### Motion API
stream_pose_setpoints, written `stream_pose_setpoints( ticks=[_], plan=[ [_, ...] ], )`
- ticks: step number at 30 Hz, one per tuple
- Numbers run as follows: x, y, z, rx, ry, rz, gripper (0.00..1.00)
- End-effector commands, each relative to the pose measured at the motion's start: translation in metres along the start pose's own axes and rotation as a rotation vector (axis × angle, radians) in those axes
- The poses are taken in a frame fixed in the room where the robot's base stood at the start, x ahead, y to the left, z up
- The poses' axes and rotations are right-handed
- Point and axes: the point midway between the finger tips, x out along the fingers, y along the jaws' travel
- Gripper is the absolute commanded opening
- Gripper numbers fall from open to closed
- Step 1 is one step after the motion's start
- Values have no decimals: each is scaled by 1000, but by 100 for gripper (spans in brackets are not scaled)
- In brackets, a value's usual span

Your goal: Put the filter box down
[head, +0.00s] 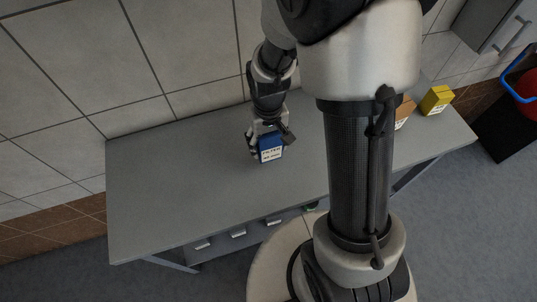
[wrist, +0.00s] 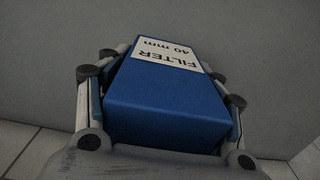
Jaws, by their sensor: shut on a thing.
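The filter box (head: 270,149) is blue with a white label reading "FILTER". In the head view my gripper (head: 267,141) is shut on it, above or on the left-middle part of the grey bench. In the wrist view the blue box (wrist: 165,100) fills the space between the two fingers of my gripper (wrist: 162,95), its label reading "FILTER 40 mm" upside down. A finger lies along each side of the box. I cannot tell whether the underside of the box touches the bench top.
The grey bench (head: 165,190) is bare to the left of the box. A yellow box (head: 436,100) and an orange-brown box (head: 404,113) stand at its right end. A tiled wall (head: 60,90) runs behind. A red bucket (head: 524,85) is at the far right.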

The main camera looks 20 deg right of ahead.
Motion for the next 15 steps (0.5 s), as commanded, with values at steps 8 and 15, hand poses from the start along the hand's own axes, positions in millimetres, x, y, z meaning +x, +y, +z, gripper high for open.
stream_pose_setpoints(
  ticks=[8,15],
  plan=[
    [24,0,0,0,0,0,30],
    [59,0,0,0,0,0,30]
  ],
)
